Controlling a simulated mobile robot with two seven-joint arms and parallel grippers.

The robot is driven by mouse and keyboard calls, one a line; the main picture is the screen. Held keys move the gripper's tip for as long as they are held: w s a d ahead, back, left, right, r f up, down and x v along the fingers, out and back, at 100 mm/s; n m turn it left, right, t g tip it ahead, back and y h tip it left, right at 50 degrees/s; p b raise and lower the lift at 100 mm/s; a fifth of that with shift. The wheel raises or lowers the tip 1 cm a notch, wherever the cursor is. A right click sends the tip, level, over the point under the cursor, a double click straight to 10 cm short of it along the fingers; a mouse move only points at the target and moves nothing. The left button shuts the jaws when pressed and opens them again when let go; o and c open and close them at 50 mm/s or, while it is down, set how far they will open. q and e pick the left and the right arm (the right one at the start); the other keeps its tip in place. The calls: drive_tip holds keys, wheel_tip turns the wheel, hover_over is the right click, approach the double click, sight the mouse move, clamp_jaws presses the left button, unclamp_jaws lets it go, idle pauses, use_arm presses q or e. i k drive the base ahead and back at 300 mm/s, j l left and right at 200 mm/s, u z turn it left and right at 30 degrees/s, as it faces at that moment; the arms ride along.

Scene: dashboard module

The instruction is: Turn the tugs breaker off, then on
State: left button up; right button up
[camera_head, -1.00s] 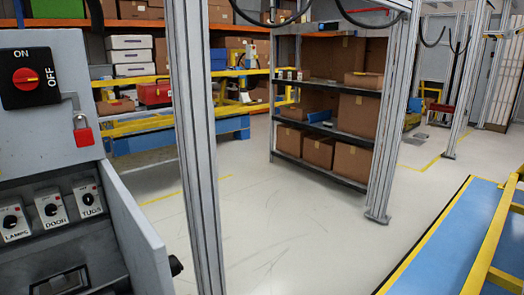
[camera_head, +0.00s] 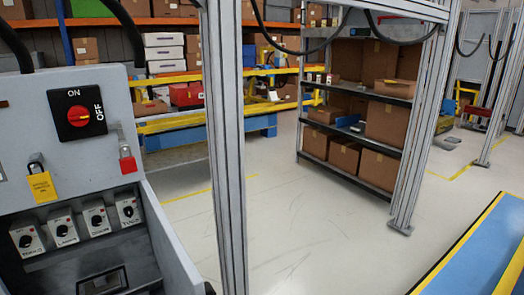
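The tugs breaker (camera_head: 128,208) is the rightmost of several small white switches in a row inside the grey dashboard module at the left. Its black knob looks close to upright; its exact setting is too small to tell. The neighbouring door breaker (camera_head: 97,217) is left of it. A large red rotary switch (camera_head: 79,116) on a black plate marked ON and OFF sits on the panel above. Neither of my grippers is in the view.
A red padlock (camera_head: 127,163) and a yellow padlock tag (camera_head: 42,187) hang on the panel. A grey post (camera_head: 225,150) stands right of the module. Shelves with boxes (camera_head: 360,110) stand behind. The floor (camera_head: 300,220) between is clear.

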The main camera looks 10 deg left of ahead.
sight(129, 211)
drive_tip(key=j+u, duration=0.15)
drive_tip(key=u, duration=1.55)
drive_tip(key=i+j, duration=0.15)
drive_tip(key=i, duration=0.25)
drive_tip(key=i+j+u, duration=0.1)
drive_tip(key=i, duration=0.35)
